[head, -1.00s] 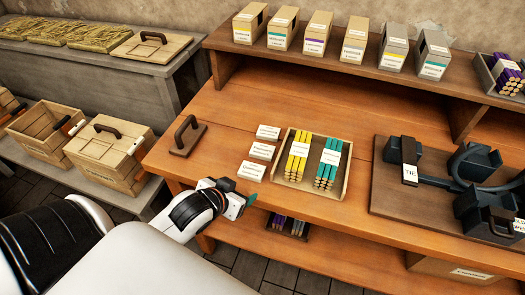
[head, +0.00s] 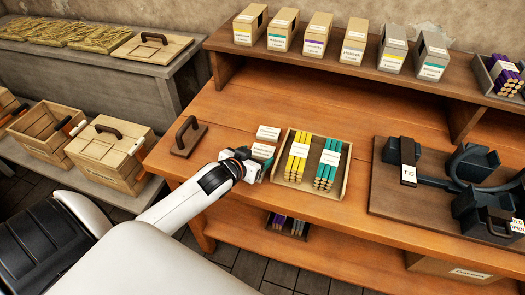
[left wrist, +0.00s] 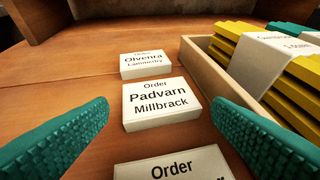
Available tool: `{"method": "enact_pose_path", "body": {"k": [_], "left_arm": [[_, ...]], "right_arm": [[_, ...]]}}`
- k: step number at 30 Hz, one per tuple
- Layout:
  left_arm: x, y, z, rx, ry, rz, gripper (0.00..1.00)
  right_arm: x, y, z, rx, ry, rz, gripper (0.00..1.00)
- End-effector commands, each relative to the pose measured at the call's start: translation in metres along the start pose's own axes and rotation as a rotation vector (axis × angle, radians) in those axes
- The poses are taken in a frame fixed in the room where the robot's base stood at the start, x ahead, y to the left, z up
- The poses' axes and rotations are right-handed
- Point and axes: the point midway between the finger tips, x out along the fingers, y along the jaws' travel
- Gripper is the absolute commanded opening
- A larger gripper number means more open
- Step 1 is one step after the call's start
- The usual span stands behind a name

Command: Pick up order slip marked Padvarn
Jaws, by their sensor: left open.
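The order slip marked Padvarn (left wrist: 161,104) is a white block-like slip that reads "Order Padvarn Millbrack" in the left wrist view. It lies flat on the wooden bench, the middle one in a row of three. In the head view it shows partly (head: 262,151) beyond my gripper. My left gripper (left wrist: 165,130) is open, with teal fingers on either side of the near part of the row, and nothing is held. In the head view the left gripper (head: 250,170) is over the near slip, which it mostly hides. My right gripper is not in view.
The Olventa slip (left wrist: 146,64) lies beyond, and another order slip (left wrist: 172,165) lies nearer. A wooden tray (head: 344,185) with yellow and teal bundles stands close on the right. A handled block (head: 187,140) is to the left. The dark press (head: 470,180) stands further right.

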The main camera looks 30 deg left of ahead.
Motion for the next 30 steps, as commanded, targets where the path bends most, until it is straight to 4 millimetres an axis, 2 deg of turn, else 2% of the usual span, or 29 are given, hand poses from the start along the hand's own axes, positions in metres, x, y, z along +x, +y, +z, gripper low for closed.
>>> {"method": "enact_pose_path", "body": {"k": [3, 6, 13, 14, 18, 19, 27, 30], "left_arm": [[0.017, 0.000, 0.001, 0.000, -0.001, 0.000, 0.74], [0.025, 0.000, 0.000, 0.001, 0.000, 0.000, 0.74], [0.026, -0.001, 0.000, 0.001, 0.000, -0.001, 0.74], [0.026, -0.001, 0.000, 0.001, 0.000, -0.001, 0.72], [0.026, -0.001, 0.000, 0.001, 0.000, -0.001, 0.49], [0.026, -0.001, 0.000, 0.001, 0.000, -0.001, 0.47], [0.026, 0.000, 0.000, 0.002, 0.000, 0.000, 0.46], [0.023, 0.000, 0.006, 0.002, -0.001, 0.000, 0.46]], "right_arm": [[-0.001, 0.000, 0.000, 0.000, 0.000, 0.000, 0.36], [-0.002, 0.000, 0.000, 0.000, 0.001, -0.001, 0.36], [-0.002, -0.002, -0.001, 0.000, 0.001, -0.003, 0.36], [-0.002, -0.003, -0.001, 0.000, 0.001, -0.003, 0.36], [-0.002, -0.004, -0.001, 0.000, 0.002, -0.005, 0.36], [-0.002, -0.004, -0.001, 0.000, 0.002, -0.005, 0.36], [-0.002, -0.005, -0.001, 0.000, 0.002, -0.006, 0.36], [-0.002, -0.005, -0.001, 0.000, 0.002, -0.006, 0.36]]}}
